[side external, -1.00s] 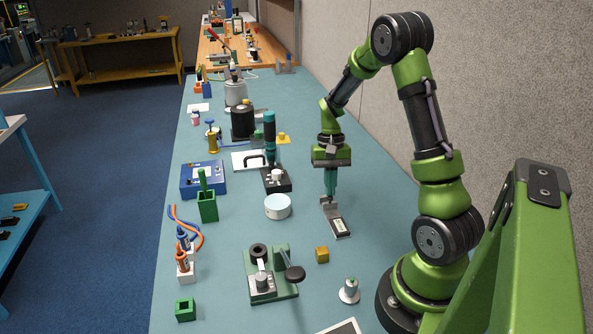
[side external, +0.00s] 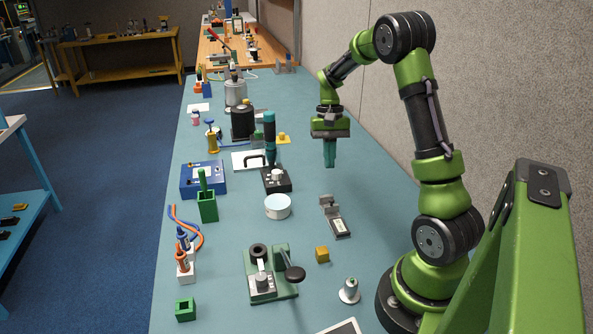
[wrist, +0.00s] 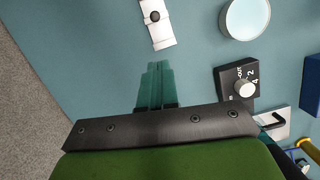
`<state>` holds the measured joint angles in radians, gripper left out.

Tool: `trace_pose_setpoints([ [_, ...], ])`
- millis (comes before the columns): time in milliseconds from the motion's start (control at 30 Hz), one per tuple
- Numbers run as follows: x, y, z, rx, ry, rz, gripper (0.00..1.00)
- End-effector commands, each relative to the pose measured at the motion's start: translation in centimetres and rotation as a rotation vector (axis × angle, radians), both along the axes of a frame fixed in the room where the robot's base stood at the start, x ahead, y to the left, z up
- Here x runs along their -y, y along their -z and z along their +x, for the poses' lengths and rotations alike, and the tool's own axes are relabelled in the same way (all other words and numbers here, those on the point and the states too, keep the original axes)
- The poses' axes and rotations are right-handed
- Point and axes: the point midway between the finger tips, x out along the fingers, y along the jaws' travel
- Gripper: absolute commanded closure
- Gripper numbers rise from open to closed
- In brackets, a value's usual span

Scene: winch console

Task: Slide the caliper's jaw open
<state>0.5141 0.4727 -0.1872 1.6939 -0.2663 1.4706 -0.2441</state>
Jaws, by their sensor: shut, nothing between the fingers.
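The caliper (side external: 338,227) lies on the blue bench, a small grey slide with a dark-framed body and an upright grey piece (side external: 328,202) at its far end. In the wrist view, part of the caliper (wrist: 161,34) shows at the top edge as a pale strip with a dark round knob (wrist: 155,16); the rest is cut off. I cannot tell how wide its jaw stands. My gripper (side external: 330,165) hangs above and beyond the caliper, clear of it. Its teal fingers (wrist: 158,66) are together and empty, pointing down.
A round pale-topped dish (side external: 278,206) stands left of the caliper. A black dial box (side external: 277,179) is beyond it. A yellow block (side external: 322,255) and a green-based fixture with a black knob (side external: 270,274) are nearer the camera. The bench right of the caliper is clear.

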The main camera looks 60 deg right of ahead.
Motion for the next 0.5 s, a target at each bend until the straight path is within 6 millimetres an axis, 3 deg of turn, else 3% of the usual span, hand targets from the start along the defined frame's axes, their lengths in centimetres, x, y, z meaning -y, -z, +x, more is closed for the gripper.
trace_pose_setpoints([
  [100, 0.5, -2.3, 0.4, 0.003, 0.000, -0.003, 1.00],
  [300, 0.9, -4.4, 0.8, 0.001, -0.005, -0.001, 1.00],
  [500, -0.1, -5.0, 3.1, -0.002, -0.270, 0.000, 1.00],
])
